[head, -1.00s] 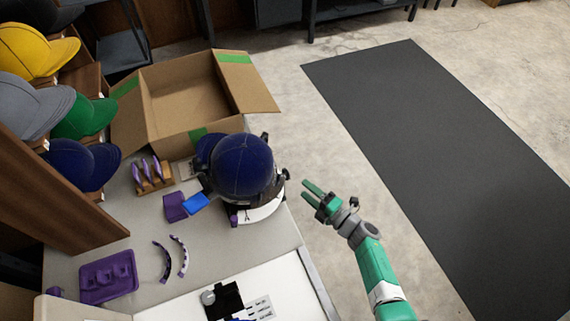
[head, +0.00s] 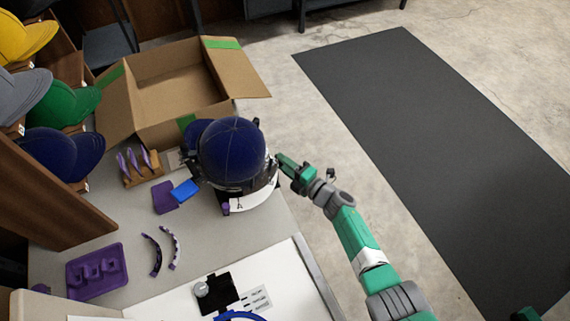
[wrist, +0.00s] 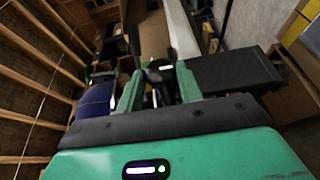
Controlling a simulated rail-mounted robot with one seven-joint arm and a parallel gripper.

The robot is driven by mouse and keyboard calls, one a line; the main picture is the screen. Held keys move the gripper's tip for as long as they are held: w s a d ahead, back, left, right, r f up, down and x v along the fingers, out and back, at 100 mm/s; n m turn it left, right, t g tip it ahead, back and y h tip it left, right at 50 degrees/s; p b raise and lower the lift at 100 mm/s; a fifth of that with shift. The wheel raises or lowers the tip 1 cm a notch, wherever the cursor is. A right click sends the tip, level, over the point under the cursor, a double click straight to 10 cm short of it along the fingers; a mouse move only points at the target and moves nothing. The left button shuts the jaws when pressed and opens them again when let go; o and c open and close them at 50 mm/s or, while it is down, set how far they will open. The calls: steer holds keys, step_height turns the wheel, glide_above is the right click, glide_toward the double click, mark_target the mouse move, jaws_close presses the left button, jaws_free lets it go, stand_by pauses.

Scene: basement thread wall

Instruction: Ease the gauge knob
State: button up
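A dark blue cap (head: 233,150) sits on a black-and-white gauge stand (head: 255,198) at the right edge of the bench. The gauge knob cannot be made out clearly; a small dark part shows at the stand's right side. My gripper (head: 283,164) is at that side, its fingertips close to the dark part. In the wrist view the two fingers of my gripper (wrist: 158,88) are apart, with dark parts (wrist: 158,70) between or beyond them. Contact cannot be told. The cap also shows left of the fingers in the wrist view (wrist: 94,104).
An open cardboard box (head: 177,95) stands behind the cap. A purple tray (head: 97,273), curved strips (head: 152,255) and a wooden rack (head: 143,177) lie on the bench (head: 205,240). Caps hang at left. The floor right of the bench is clear, with a dark mat (head: 430,150).

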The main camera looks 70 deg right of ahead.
steer(key=shift+c, duration=1.4)
steer(key=f+b, duration=0.1)
steer(key=b, duration=0.2)
steer(key=shift+f+t+b, duration=0.25)
steer(key=shift+t+b, duration=0.15)
steer(key=n+t+b, duration=0.1)
steer(key=b, duration=0.3)
steer(key=shift+t+h+b, duration=0.3)
steer(key=shift+r, duration=0.45)
steer(key=o, duration=1)
